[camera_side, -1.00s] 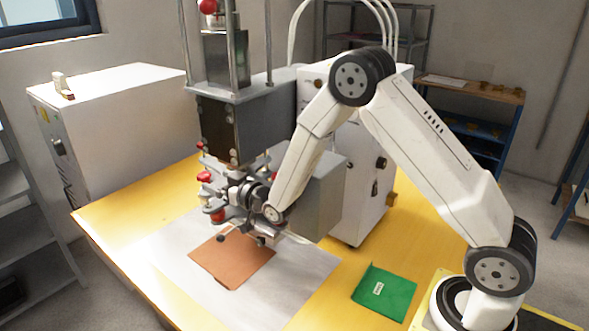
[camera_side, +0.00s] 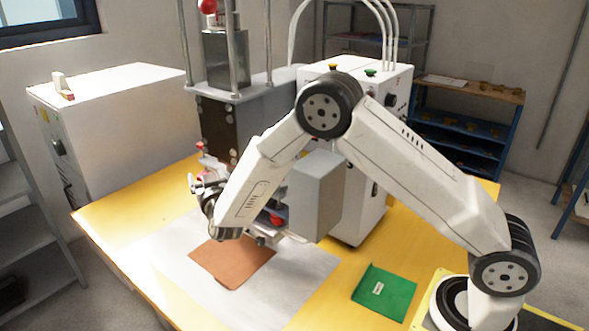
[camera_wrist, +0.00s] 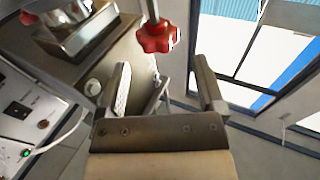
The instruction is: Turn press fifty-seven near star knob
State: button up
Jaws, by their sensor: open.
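The press (camera_side: 228,118) stands at the back of the yellow table, with its dark head on steel rods. No number is legible on it. Red knobs show low on the press, one left of my arm (camera_side: 201,147) and one right of it (camera_side: 278,220); my arm partly hides this area. In the wrist view a red star knob (camera_wrist: 156,37) hangs on a steel rod beyond my fingertips, roughly in line with the gap between them. My gripper (camera_wrist: 162,66) is open, with nothing between its fingers. In the side view my gripper (camera_side: 196,184) is at the press's lower left, apparently tilted upward.
A brown sheet (camera_side: 232,262) lies on a pale mat (camera_side: 300,267) below the press. A green folder (camera_side: 385,292) lies to the right. A grey box (camera_side: 316,195) and white cabinet (camera_side: 362,210) stand close behind my arm. The table's front left is clear.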

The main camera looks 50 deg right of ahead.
jog(key=a+f+m+g+h, duration=0.1)
jog(key=s+a+m+g+h, duration=0.1)
jog(key=g+h, duration=0.1)
jog(key=shift+s+a+f+m, duration=0.2)
jog(key=shift+f+m, duration=0.15)
jog(key=shift+m, duration=0.05)
jog(key=shift+x, duration=3.95)
jog(key=shift+s+d, duration=0.1)
grip_shut()
